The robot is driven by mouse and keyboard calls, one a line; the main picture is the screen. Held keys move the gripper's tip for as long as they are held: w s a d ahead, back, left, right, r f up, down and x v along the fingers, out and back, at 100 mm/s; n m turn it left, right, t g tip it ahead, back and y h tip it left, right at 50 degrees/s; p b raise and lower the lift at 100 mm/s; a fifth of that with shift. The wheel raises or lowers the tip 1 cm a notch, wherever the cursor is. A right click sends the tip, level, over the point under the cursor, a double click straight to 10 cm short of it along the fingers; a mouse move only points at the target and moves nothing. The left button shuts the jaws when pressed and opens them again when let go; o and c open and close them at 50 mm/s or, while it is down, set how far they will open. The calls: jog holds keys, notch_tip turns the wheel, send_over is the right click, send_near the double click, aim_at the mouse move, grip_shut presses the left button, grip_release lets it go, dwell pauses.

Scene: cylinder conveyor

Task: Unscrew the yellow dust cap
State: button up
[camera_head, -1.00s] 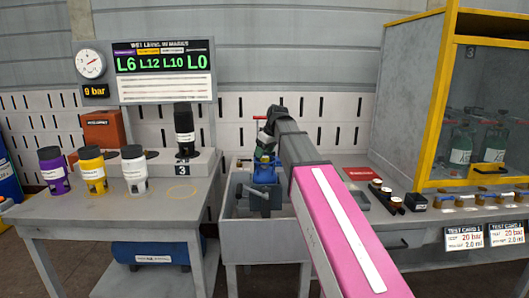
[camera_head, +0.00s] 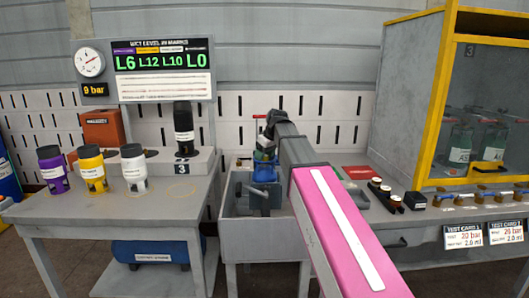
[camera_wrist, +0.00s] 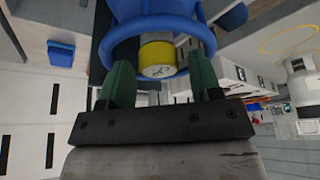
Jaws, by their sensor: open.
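The yellow dust cap (camera_wrist: 158,60) shows in the wrist view inside a blue ring-shaped guard (camera_wrist: 205,38) on a blue cylinder. My gripper (camera_wrist: 163,75) is open, with one green finger on each side of the cap. A gap shows between each finger and the cap, and the gripper holds nothing. In the head view the blue cylinder (camera_head: 264,174) sits in a grey holder (camera_head: 258,200) at the middle, below the end of my arm. The cap cannot be made out there.
A grey table (camera_head: 130,205) at left bears purple, yellow (camera_head: 92,168) and white (camera_head: 133,169) bottles, with a black one on a raised block. At right stand a yellow-framed cabinet (camera_head: 432,95), a row of brass valves and small dark-bodied items (camera_head: 385,193).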

jog(key=shift+s+d+f, duration=0.1)
jog(key=shift+s+f, duration=0.1)
jog(key=shift+f, duration=0.45)
dwell(0.5)
jog(key=c, duration=0.9)
jog(key=n, duration=0.1)
jog(key=n+g, duration=0.1)
jog(key=n, duration=0.1)
jog(key=shift+w+f+y, duration=0.1)
jog(key=shift+w+y, duration=0.15)
jog(key=shift+y, duration=0.05)
jog(key=shift+c, duration=0.5)
jog(key=n+g, duration=0.1)
jog(key=n, duration=0.2)
jog(key=shift+r, duration=0.2)
jog(key=o, duration=1)
jog(key=shift+r+y, duration=0.2)
jog(key=shift+y, duration=0.1)
